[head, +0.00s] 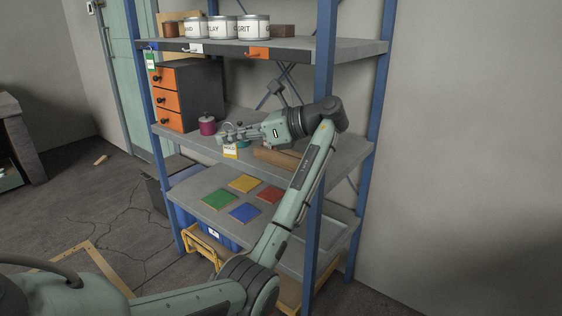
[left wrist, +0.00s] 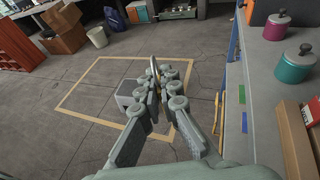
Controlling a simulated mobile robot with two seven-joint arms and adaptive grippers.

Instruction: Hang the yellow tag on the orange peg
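The yellow tag (head: 230,151), with a white face, hangs below the fingertips of my left gripper (head: 224,138), in front of the middle shelf. In the left wrist view the fingers of my left gripper (left wrist: 155,88) are closed together, with a thin yellowish edge, seemingly of the tag's loop (left wrist: 154,68), between their tips. The orange peg (head: 258,53) is a small fitting on an orange plate on the front edge of the upper shelf, above and to the right of the gripper. My right gripper is not in view.
A white peg plate (head: 193,48) sits left of the orange one. A green tag (head: 151,60) hangs at the left post. A magenta pot (head: 207,125) and orange drawers (head: 167,98) stand on the middle shelf. A blue upright (head: 322,100) stands right of the orange peg.

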